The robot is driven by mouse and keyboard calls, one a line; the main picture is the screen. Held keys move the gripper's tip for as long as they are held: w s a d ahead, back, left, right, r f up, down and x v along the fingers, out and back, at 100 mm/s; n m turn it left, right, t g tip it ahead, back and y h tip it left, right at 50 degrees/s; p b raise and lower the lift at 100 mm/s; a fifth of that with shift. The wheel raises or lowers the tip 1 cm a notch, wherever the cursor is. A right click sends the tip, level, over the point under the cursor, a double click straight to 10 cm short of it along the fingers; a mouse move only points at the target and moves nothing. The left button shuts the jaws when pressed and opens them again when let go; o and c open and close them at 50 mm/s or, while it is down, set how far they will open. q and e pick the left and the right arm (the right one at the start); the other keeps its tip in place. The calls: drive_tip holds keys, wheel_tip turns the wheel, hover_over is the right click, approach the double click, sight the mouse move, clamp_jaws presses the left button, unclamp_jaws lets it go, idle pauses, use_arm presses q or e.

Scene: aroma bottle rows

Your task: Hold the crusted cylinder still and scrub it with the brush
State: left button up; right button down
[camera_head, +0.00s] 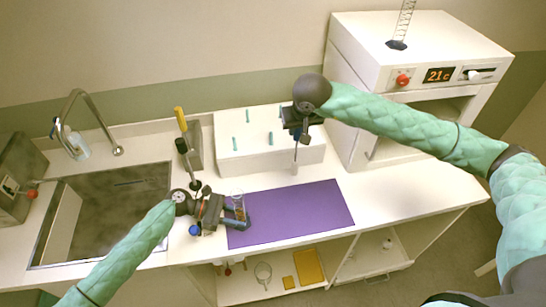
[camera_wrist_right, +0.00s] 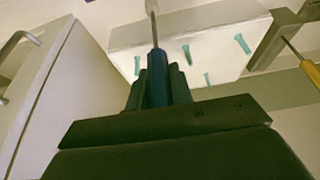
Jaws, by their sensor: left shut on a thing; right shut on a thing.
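The crusted cylinder (camera_head: 238,200) is a small clear glass vessel with orange-brown patches low down. It stands upright at the left edge of the purple mat (camera_head: 300,214). My left gripper (camera_head: 238,216) is shut on it from the left, and its fingers hide the lower part. My right gripper (camera_head: 297,128) is shut on the dark handle of the brush (camera_head: 295,155) and holds it above the back of the mat, right of the cylinder and apart from it. The brush hangs down with a thin rod and a pale head. The handle (camera_wrist_right: 157,78) and rod also show in the right wrist view.
A white box (camera_head: 235,155) with several teal pegs stands behind the mat. A grey holder (camera_head: 193,150) with a yellow-handled tool (camera_head: 181,118) is left of it. The sink (camera_head: 105,215) is at left, a white oven (camera_head: 400,90) at back right. The mat's right part is clear.

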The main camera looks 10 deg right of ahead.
drive_tip(key=s+a+r, duration=0.6)
drive_tip(key=a+r, duration=0.2)
drive_tip(key=a, duration=0.2)
drive_tip(key=s+a+r, duration=0.6)
drive_tip(key=a+r, duration=0.3)
drive_tip(key=a, duration=0.1)
drive_tip(key=shift+a, duration=0.15)
drive_tip(key=shift+f, duration=0.15)
drive_tip(key=shift+f, duration=3.9)
wheel_tip(320, 180, down, 12)
idle(1.9)
